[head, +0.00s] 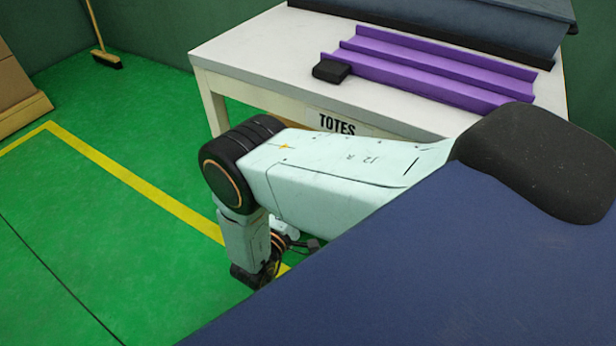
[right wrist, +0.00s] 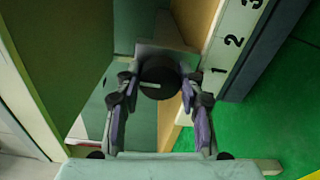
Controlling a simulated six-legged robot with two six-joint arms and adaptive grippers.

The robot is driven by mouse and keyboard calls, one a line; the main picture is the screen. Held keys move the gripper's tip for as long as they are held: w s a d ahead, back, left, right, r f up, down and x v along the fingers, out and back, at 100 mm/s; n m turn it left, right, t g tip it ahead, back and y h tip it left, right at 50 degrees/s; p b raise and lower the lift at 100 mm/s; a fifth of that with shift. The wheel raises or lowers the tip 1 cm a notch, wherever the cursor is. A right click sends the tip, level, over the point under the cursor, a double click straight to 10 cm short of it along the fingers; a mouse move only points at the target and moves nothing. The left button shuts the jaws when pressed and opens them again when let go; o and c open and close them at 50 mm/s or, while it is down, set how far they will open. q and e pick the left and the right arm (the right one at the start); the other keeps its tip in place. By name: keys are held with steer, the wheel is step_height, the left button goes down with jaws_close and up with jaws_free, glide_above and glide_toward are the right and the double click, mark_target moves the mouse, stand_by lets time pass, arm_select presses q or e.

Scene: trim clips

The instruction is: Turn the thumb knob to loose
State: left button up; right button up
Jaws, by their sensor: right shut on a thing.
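The thumb knob (right wrist: 160,78) is a round black knob with a short white line across its face, in the right wrist view. The line lies nearly level in the picture. It sits in front of a grey plate (right wrist: 166,50). My right gripper (right wrist: 160,92) has a finger on each side of the knob and is shut on it. In the head view a pale arm of mine reaches from the right and bends down; its gripper end is mostly hidden. My left gripper is not in view.
A white strip (right wrist: 237,40) with numbers runs beside the knob in the right wrist view. In the head view a white table (head: 250,50) marked TOTES carries purple channels (head: 430,65) and a black block (head: 331,71).

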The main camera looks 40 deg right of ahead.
steer(key=shift+w+d+r, duration=0.1)
stand_by(0.4)
steer(key=o, duration=1.2)
